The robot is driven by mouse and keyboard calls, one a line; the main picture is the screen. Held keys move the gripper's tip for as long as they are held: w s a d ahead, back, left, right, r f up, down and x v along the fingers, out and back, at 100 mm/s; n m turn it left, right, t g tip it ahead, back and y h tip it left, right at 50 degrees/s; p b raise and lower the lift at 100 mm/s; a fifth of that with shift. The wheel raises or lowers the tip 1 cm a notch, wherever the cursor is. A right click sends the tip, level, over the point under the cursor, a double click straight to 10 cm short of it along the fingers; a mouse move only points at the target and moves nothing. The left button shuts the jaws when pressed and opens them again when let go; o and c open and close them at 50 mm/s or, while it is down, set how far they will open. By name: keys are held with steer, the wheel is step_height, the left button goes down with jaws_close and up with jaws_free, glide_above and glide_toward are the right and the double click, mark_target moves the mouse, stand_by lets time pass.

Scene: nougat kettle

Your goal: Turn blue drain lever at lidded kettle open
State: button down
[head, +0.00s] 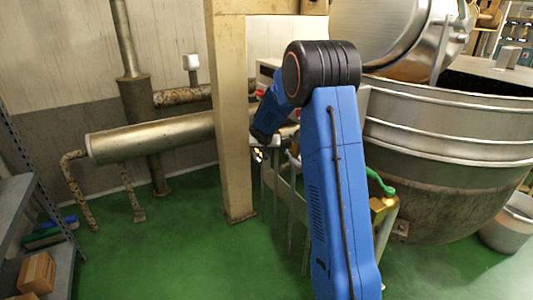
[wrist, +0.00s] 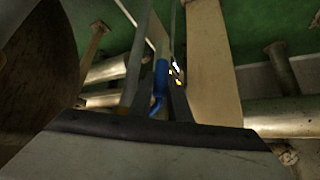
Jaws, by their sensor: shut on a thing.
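The blue drain lever (wrist: 160,84) shows in the wrist view as a short blue bar between the two dark fingers of my gripper (wrist: 163,72), which is shut on it. In the head view I cannot make out the lever. There my gripper (head: 262,148) is small and partly behind my blue arm, left of the large steel kettle (head: 450,150). The kettle's lid (head: 385,35) is tilted up at the top. How far the lever is turned is not clear.
A beige post (head: 230,110) stands just left of my gripper. A horizontal metal pipe (head: 150,138) runs behind it. A green handle (head: 378,182) sits above a brass valve (head: 383,207) by the kettle. A shelf (head: 18,205) is at far left.

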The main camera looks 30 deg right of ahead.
steer(key=shift+r, duration=0.1)
steer(key=c, duration=1.7)
jaws_free()
steer(key=shift+o, duration=0.2)
steer(key=v, duration=1.7)
steer(key=shift+s, duration=0.15)
steer(key=s+a+r+n+y, duration=0.15)
steer(key=s+a, duration=0.25)
steer(key=s, duration=0.8)
steer(key=s+a+r+n, duration=0.1)
steer(key=s+a+r, duration=0.25)
steer(key=s, duration=0.85)
steer(key=s+a+f+n, duration=0.1)
steer(key=s+a+f, duration=0.1)
steer(key=s, duration=0.5)
steer(key=s+a+f+n+g+y, duration=0.1)
steer(key=s+a+f, duration=0.1)
steer(key=s, duration=0.6)
steer(key=s+a+f+n+y, duration=0.1)
steer(key=s+a, duration=0.3)
steer(key=s, duration=0.4)
steer(key=shift+f+n+g, duration=0.4)
steer(key=shift+n, duration=0.05)
